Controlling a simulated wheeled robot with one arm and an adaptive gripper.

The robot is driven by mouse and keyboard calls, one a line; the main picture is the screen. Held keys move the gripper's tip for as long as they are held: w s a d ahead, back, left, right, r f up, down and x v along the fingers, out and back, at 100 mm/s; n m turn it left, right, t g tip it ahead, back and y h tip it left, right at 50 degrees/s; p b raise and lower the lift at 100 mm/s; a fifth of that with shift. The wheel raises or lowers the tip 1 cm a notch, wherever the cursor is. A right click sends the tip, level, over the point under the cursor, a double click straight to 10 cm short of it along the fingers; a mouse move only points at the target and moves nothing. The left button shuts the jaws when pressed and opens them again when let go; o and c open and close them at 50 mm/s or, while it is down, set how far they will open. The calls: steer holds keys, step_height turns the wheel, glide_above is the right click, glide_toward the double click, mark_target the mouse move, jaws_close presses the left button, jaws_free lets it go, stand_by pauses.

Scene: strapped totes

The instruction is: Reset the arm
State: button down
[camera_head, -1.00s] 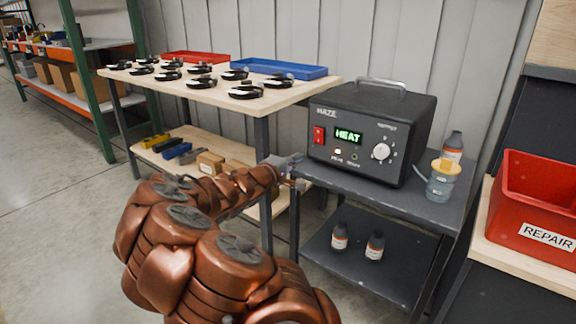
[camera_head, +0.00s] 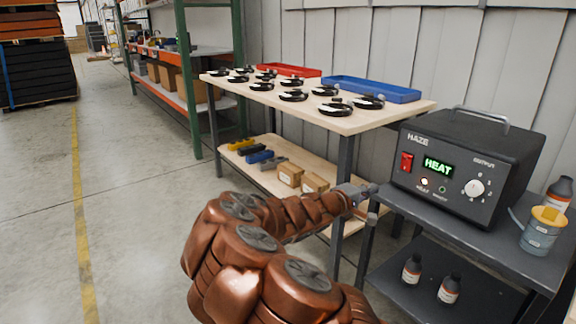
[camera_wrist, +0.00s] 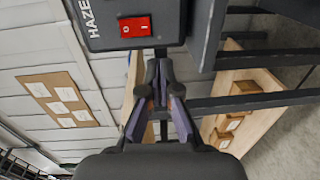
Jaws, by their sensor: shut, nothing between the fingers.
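My gripper (camera_head: 366,203) is at the end of my copper-coloured arm, in front of the gap between the wooden table and the dark cart. It is empty. In the wrist view my gripper (camera_wrist: 160,120) shows its fingers together with nothing between them. The black haze machine (camera_head: 463,172) stands on the dark cart to the right of my gripper, with a red switch and a green display reading HEAT. Its front, with the red switch (camera_wrist: 134,27), fills the top of the wrist view. I cannot tell whether the gripper touches the cart.
The wooden table (camera_head: 400,118) holds several black round devices, a red tray (camera_head: 290,70) and a blue tray (camera_head: 371,89). Boxes (camera_head: 290,174) lie on its lower shelf. A yellow-lidded container (camera_head: 543,230) and a bottle stand on the cart (camera_head: 460,245). Open floor (camera_head: 130,200) lies left.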

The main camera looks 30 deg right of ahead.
steer(key=s+a+r+m+g+y+p, duration=0.25)
steer(key=s+a+r+p, duration=0.25)
steer(key=s+r+p, duration=0.3)
steer(key=s+a+r+m+g+y+p, duration=0.2)
steer(key=s+a+r+m+p, duration=0.15)
steer(key=s+r+p, duration=0.55)
steer(key=s+a+r+n+y+p, duration=0.2)
steer(key=a+r+y+p, duration=0.2)
steer(key=a, duration=0.7)
steer(key=s+a+r+n+t+y+p, duration=0.1)
steer(key=s+a+r+y+p, duration=0.2)
steer(key=a+p, duration=0.5)
steer(key=s+a+r+n+t+y+p, duration=0.1)
steer(key=a+r+y+p, duration=0.4)
steer(key=a, duration=1.1)
steer(key=shift+s+r+n+y+p, duration=0.3)
steer(key=shift+s+n+p, duration=0.5)
steer(key=shift+s+p, duration=0.4)
